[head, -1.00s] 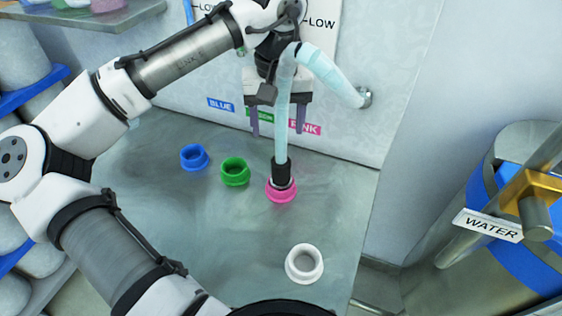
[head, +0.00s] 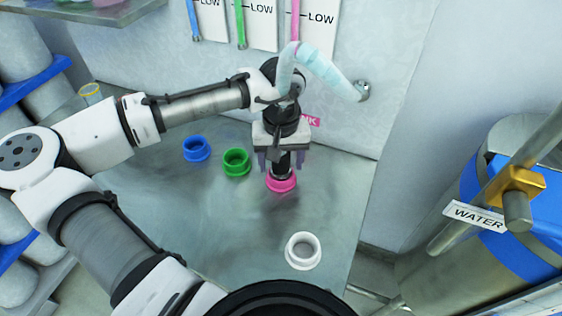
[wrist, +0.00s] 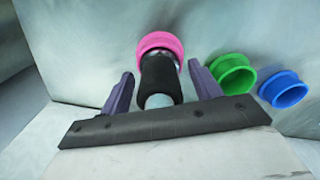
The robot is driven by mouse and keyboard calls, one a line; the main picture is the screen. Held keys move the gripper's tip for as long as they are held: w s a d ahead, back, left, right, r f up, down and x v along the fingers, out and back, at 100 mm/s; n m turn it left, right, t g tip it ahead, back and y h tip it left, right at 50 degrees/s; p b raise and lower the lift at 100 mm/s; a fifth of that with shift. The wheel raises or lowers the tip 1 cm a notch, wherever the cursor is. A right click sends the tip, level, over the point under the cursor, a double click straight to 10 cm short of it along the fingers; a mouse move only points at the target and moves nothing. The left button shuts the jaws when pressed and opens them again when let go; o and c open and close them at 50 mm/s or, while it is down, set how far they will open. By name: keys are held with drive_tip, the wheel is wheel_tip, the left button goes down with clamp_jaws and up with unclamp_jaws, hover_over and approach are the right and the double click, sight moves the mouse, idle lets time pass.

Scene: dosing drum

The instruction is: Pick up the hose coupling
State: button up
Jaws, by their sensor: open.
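The hose coupling (wrist: 160,85) is a black sleeve on the end of a pale blue hose (head: 330,72). It sits upright in the pink ring (head: 282,183) on the metal bench. My gripper (head: 281,166) is lowered over the coupling and open. In the wrist view, its two purple fingers (wrist: 163,88) stand one on each side of the black sleeve, with a visible gap on both sides. In the head view, my wrist and gripper hide much of the coupling and the lower hose.
A green ring (head: 237,162) and a blue ring (head: 196,149) stand left of the pink one. A white ring (head: 303,251) is nearer the front edge. A drum with a WATER label (head: 476,216) stands at the right. The hose runs to a wall fitting (head: 363,91).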

drive_tip(key=c, duration=1.1)
drive_tip(key=shift+r, duration=0.1)
wheel_tip(320, 180, up, 20)
drive_tip(key=shift+f+b, duration=0.1)
drive_tip(key=shift+b, duration=1)
